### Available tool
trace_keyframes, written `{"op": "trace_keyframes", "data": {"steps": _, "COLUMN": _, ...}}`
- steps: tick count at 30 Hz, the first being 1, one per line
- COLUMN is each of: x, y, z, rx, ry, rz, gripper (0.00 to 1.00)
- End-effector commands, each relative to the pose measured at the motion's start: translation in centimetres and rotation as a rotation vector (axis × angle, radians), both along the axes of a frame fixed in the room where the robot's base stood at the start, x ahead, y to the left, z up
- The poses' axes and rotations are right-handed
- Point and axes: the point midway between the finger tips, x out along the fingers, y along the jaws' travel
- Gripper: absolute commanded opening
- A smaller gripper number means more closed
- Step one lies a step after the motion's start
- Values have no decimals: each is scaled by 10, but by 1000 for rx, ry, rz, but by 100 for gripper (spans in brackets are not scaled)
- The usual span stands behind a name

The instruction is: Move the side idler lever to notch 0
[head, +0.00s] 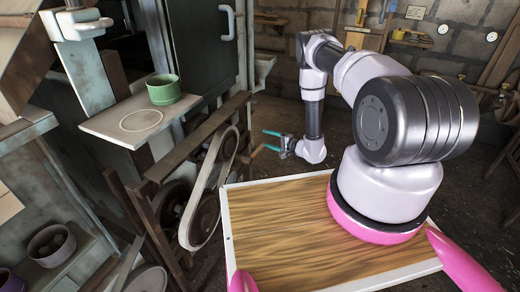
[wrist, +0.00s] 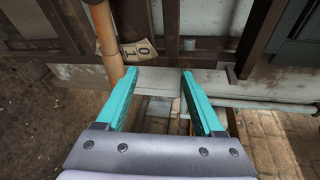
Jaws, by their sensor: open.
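The side idler lever is an orange-brown rod (wrist: 104,40) at the upper left of the wrist view. A pale plate with dark figures, which look like a 0 and a 1 (wrist: 138,50), lies just right of it; which notch the lever sits in cannot be told. In the head view, a small brown handle (head: 257,151), seemingly this lever, shows beside the belt. My gripper (head: 271,140) is open and empty near it. In the wrist view my gripper (wrist: 158,74) has its teal fingers apart, and the rod lies outside the gap, close to the left fingertip.
The pale belt loop (head: 207,190) and its pulleys stand left of the gripper in a brown frame (head: 165,165). A shelf (head: 115,125) holds a green cup (head: 163,90).

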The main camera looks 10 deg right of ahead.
Motion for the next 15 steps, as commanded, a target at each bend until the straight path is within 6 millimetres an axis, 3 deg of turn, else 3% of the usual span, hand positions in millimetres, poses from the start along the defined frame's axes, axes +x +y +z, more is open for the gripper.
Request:
{"op": "trace_keyframes", "data": {"steps": 1, "x": -10, "y": -7, "z": -23, "rx": -19, "ry": 3, "rz": -35, "gripper": 69}}
{"op": "trace_keyframes", "data": {"steps": 3, "x": -19, "y": -16, "z": -44, "rx": -46, "ry": -1, "rz": -72, "gripper": 69}}
{"op": "trace_keyframes", "data": {"steps": 6, "x": -27, "y": -24, "z": -62, "rx": -73, "ry": -7, "rz": -105, "gripper": 69}}
{"op": "trace_keyframes", "data": {"steps": 11, "x": -22, "y": -22, "z": -71, "rx": -86, "ry": -13, "rz": -118, "gripper": 69}}
{"op": "trace_keyframes", "data": {"steps": 15, "x": -3, "y": -10, "z": -76, "rx": -86, "ry": -13, "rz": -117, "gripper": 69}}
